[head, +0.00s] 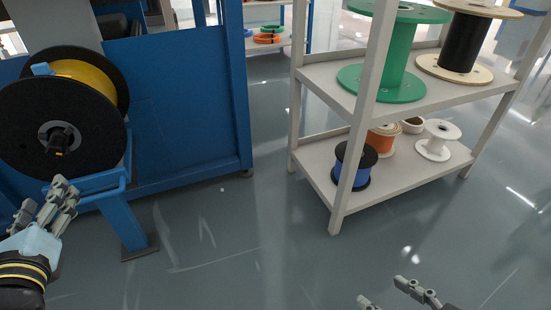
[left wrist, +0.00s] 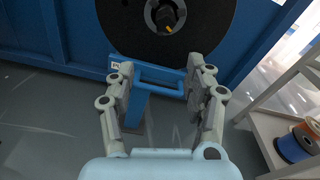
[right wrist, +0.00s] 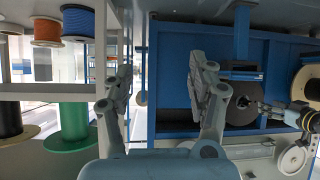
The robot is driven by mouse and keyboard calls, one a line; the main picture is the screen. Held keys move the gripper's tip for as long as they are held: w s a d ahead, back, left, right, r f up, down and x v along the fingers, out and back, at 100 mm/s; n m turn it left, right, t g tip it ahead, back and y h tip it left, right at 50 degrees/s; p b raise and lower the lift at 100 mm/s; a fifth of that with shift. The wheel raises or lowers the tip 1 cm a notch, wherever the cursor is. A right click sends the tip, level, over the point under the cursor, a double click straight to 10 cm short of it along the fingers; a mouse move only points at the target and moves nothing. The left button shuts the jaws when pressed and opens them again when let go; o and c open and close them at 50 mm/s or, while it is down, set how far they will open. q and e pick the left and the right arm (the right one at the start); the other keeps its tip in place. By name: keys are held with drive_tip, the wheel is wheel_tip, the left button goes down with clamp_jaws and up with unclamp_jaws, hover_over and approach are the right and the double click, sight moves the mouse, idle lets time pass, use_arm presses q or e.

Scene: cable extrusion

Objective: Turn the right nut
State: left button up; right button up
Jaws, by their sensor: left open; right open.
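A large black spool (head: 25,120) wound with yellow cable (head: 85,75) stands on the blue machine at the left. At its centre is a pale ring with a small dark nut (head: 60,140); the nut also shows at the top of the left wrist view (left wrist: 166,16). I cannot tell whether this is the right nut. My left gripper (head: 44,197) is open and empty, in front of and below the nut, apart from it. My right gripper (head: 382,291) is open and empty over the floor at the bottom, far from the spool; its fingers show fully in the right wrist view (right wrist: 160,62).
A blue frame with a bar handle (left wrist: 160,80) sits below the spool. A white shelf rack (head: 400,185) stands at the right with a green spool (head: 397,50), a blue spool (head: 355,165) and others. The floor (head: 225,230) between machine and rack is clear.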

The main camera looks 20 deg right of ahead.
sight(54, 153)
use_arm(q)
drive_tip(key=w, duration=0.4)
drive_tip(key=w+r+m, duration=0.1)
drive_tip(key=w, duration=0.2)
drive_tip(key=w+m, duration=0.1)
drive_tip(key=w, duration=0.3)
drive_tip(key=shift+w+d+r+t, duration=0.2)
drive_tip(key=shift+w+r+t, duration=0.15)
drive_tip(key=shift+r+t, duration=0.05)
use_arm(e)
drive_tip(key=shift+w+a+r+t, duration=0.15)
drive_tip(key=shift+w+r+t, duration=0.15)
drive_tip(key=shift+w+r, duration=0.25)
drive_tip(key=shift+s+r, duration=0.1)
use_arm(q)
clamp_jaws()
drive_tip(key=shift+n, duration=0.4)
